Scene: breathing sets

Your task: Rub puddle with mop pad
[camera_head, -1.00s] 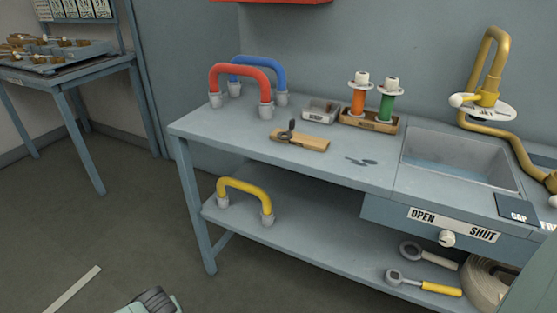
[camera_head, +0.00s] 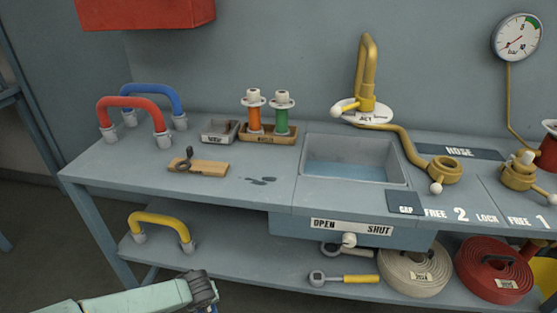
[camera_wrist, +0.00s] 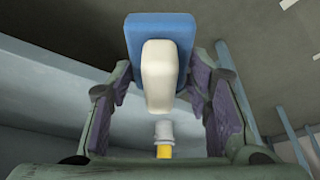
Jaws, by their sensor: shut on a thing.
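The puddle (camera_head: 260,181) is a small patch of dark wet blots on the bench top, left of the sink (camera_head: 352,162). The mop pad (camera_wrist: 160,27) shows in the wrist view as a blue block with a cream grip (camera_wrist: 158,70). My gripper (camera_wrist: 163,88) is shut on the mop pad, its fingers on either side of the grip. In the head view my arm shows at the lower left, in front of the bench, apart from the puddle. The pad cannot be seen there.
A wooden block with a dark clip (camera_head: 205,168) lies left of the puddle. Behind stand a grey tray (camera_head: 219,131) and a rack (camera_head: 268,136) with orange and green cylinders. Red (camera_head: 133,102) and yellow (camera_head: 161,220) hoops stand left. Bench surface around the puddle is clear.

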